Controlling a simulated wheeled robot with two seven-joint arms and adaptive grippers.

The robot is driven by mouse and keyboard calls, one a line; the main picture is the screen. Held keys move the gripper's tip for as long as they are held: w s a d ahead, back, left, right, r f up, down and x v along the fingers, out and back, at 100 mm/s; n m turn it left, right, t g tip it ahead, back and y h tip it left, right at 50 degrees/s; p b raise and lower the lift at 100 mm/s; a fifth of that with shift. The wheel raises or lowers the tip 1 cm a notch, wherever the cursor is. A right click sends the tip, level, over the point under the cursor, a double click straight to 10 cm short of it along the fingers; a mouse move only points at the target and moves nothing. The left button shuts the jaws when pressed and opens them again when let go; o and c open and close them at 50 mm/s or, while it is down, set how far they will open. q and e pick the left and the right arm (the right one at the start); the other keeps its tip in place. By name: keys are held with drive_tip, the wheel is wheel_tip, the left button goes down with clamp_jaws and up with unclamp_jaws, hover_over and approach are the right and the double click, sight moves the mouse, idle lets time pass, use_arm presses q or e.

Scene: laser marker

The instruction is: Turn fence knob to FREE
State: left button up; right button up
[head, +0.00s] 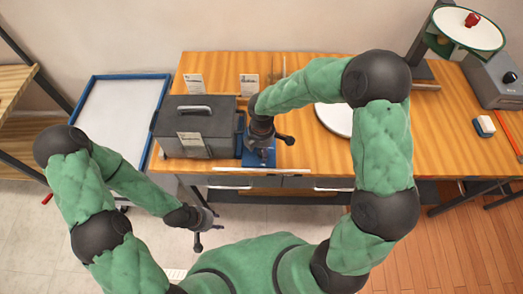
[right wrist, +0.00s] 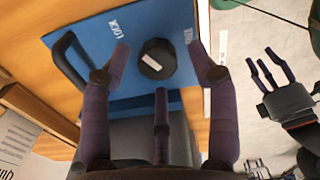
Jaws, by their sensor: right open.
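The fence knob (right wrist: 157,57) is a round black knob with a short white mark, on a blue plate (right wrist: 80,35) in the right wrist view. The word LOCK is printed upper left of it. Another label to the right is partly hidden by a finger and unreadable. My right gripper (right wrist: 158,48) is open, its fingers spread around the knob; contact cannot be told. In the head view my right gripper (head: 264,140) is over the blue plate (head: 259,159), hiding the knob. My left gripper (head: 203,222) is open and empty, low in front of the table.
A dark grey box (head: 215,111) with a handle stands left of the blue plate on the wooden table (head: 310,152). A white disc (head: 335,119) lies to the right. A blue-rimmed tray (head: 85,112) is left of the table. A grey machine (head: 490,80) stands at far right.

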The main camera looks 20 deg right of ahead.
drive_tip(key=shift+w+f, duration=0.1)
drive_tip(key=shift+f, duration=0.3)
drive_tip(key=shift+c, duration=0.3)
drive_tip(key=c, duration=1.1)
drive_tip(key=shift+o, duration=0.2)
